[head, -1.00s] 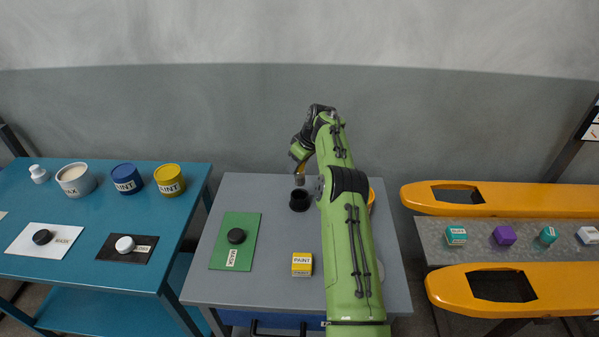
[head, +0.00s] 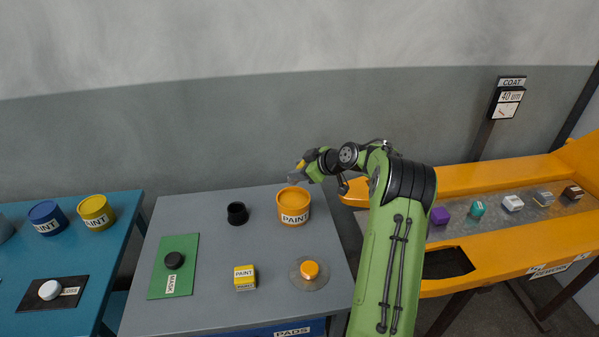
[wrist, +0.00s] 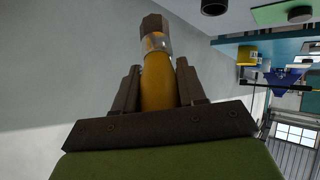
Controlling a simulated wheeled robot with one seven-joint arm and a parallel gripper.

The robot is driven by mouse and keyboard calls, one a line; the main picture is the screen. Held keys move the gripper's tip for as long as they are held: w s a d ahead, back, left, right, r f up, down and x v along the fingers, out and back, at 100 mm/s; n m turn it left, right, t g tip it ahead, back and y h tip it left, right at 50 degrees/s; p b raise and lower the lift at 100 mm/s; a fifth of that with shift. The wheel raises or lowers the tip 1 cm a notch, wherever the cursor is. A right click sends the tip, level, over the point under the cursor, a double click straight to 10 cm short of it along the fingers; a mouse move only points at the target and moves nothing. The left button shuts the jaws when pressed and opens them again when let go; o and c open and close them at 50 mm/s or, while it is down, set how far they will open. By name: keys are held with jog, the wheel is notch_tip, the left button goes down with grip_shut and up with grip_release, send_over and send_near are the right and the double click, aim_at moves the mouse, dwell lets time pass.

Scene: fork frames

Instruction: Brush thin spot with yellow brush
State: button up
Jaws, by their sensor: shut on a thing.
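My gripper (wrist: 157,92) is shut on the yellow brush (wrist: 157,80) in the wrist view. The brush's handle is between the fingers, and its metal ferrule and brown tip point away from my gripper. I cannot tell whether the tip touches the paint. I cannot make out a thin spot in either view.
Right is an orange-railed conveyor (head: 500,185) carrying several small blocks, below a coat gauge (head: 508,100).

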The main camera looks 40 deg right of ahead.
jog(key=shift+w+a+f+b, duration=0.1)
jog(key=shift+f+b, duration=0.7)
jog(key=shift+f, duration=0.75)
jog(key=shift+w+f+b, duration=0.1)
jog(key=shift+f+b, duration=0.7)
jog(key=shift+f, duration=0.75)
jog(key=shift+s+f+b, duration=0.15)
jog(key=shift+f+b, duration=0.7)
jog(key=shift+b, duration=0.2)
jog(key=shift+r, duration=0.1)
jog(key=shift+r+p, duration=1.9)
jog(key=shift+r, duration=1.7)
jog(key=shift+f, duration=0.1)
